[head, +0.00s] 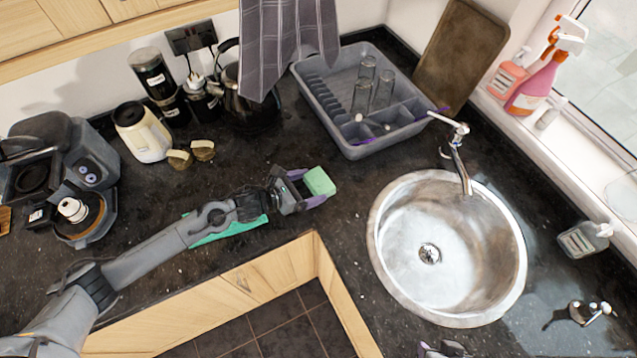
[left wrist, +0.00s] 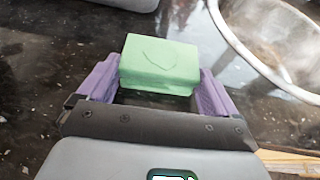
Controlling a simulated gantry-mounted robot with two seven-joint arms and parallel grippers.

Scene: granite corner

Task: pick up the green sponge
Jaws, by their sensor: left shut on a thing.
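The green sponge (head: 319,181) is a small light-green block over the dark counter, left of the sink. My left gripper (head: 307,188) is shut on it, with a purple finger on each side. In the left wrist view the sponge (left wrist: 160,62) sits between the fingers of my left gripper (left wrist: 156,88), its top face showing a faint curved mark. I cannot tell whether the sponge is clear of the counter. Part of my right gripper (head: 443,349) shows at the bottom edge of the head view, its jaws too cut off to judge.
A round steel sink (head: 447,290) with a tap (head: 457,160) lies to the right. A grey dish rack (head: 322,98) with glasses stands behind. A green flat item (head: 230,230) lies under my left arm. A cream jar (head: 142,132) and kettle (head: 250,110) stand at the back left.

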